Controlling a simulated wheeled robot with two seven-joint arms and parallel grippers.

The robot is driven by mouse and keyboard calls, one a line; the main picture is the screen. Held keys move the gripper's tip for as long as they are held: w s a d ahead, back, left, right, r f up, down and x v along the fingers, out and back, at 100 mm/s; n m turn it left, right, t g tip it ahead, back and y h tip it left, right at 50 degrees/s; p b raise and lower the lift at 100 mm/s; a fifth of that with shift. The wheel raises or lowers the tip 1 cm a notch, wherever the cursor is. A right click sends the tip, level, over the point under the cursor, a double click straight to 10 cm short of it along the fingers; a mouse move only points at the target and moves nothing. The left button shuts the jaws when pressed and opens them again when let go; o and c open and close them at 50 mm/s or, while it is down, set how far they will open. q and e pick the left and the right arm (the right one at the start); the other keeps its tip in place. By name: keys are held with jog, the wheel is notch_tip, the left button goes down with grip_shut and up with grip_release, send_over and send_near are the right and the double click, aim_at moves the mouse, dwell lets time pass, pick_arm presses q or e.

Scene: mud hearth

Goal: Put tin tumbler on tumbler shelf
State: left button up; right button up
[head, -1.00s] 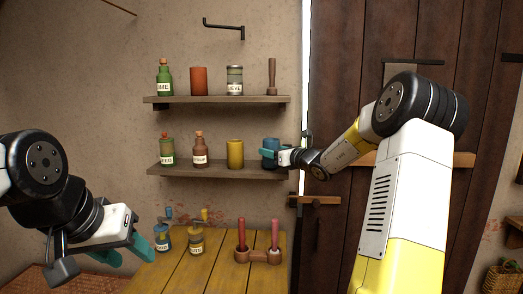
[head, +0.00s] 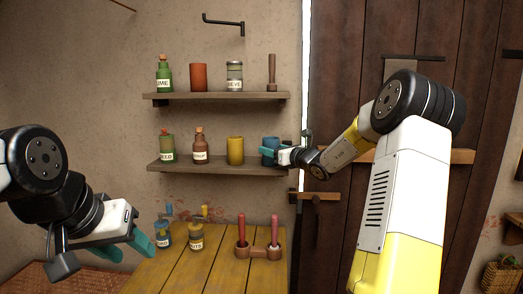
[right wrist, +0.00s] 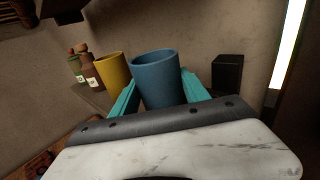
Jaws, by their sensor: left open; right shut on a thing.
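A blue tumbler (head: 270,146), which I take to be the tin tumbler, stands upright at the right end of the lower wall shelf (head: 215,164). My right gripper (head: 268,153) reaches in from the right and is shut on it. The right wrist view shows the tumbler (right wrist: 156,80) between the two teal fingers, its open mouth up. Its base is hidden there, so I cannot tell if it rests on the shelf or is just above it. My left gripper (head: 128,250) is open and empty at lower left, away from the shelf.
A yellow tumbler (head: 235,150) stands just left of the blue one, with corked bottles (head: 199,147) further left. The upper shelf (head: 215,97) holds a red tumbler (head: 198,77) and jars.

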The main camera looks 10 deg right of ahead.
jog(key=shift+s+f, duration=0.1)
jog(key=shift+f, duration=0.8)
jog(key=o, duration=1.7)
jog(key=shift+s, duration=0.1)
jog(key=shift+d, duration=0.1)
jog(key=shift+s+d, duration=0.35)
jog(key=shift+s, duration=0.1)
jog(key=shift+s+d+r, duration=0.3)
jog(key=shift+s+d, duration=0.05)
jog(key=shift+s, duration=0.65)
jog(key=shift+s+d+r, duration=0.3)
jog(key=shift+s+d, duration=0.05)
jog(key=shift+s, duration=0.7)
jog(key=shift+s+d+r, duration=0.3)
jog(key=shift+s+d, duration=0.05)
jog(key=shift+s, duration=0.65)
